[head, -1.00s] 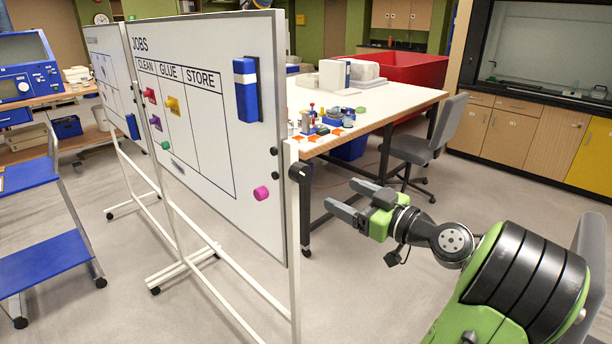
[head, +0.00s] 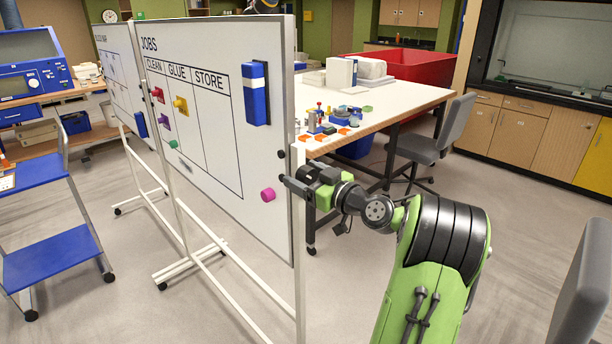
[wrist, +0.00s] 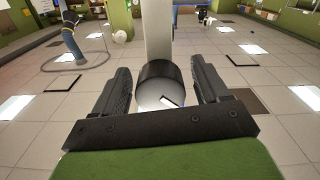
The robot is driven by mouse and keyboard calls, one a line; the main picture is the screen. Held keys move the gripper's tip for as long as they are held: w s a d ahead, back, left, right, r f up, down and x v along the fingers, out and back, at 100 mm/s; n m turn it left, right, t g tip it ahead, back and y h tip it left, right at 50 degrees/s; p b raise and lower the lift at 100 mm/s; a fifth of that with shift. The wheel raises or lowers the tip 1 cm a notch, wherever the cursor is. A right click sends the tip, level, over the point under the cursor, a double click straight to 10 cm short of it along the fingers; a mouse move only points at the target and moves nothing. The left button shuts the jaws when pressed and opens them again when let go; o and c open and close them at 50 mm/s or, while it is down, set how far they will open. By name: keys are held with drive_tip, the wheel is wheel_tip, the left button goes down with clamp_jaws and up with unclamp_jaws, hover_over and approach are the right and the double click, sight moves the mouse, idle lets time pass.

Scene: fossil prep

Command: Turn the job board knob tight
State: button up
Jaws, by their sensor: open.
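The job board (head: 215,185) is a white panel headed JOBS with CLEAN, GLUE and STORE columns, on a white wheeled stand. Its knob (wrist: 158,70) shows in the wrist view as a round black cylinder with a pale, shiny face, in front of a white post (wrist: 158,30). My gripper (wrist: 160,78) is open, with one dark finger on each side of the knob and a visible gap at both sides. In the head view my gripper (head: 290,183) is at the board's right post and hides the knob.
A pink magnet (head: 268,195) and a blue eraser (head: 256,93) are on the board near its right edge. A worktable (head: 385,98) with small items stands behind, beside a grey chair (head: 425,145). Open floor lies right of the stand.

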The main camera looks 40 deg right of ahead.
drive_tip(key=c, duration=1)
drive_tip(key=m, duration=0.4)
drive_tip(key=shift+c, duration=0.2)
drive_tip(key=o, duration=1)
drive_tip(key=shift+o, duration=0.2)
drive_tip(key=shift+s, duration=0.1)
drive_tip(key=s+b, duration=0.1)
drive_tip(key=s, duration=1.4)
drive_tip(key=shift+s+d+b, duration=0.15)
drive_tip(key=shift+s+b, duration=0.15)
drive_tip(key=shift+b, duration=0.1)
drive_tip(key=shift+f, duration=0.1)
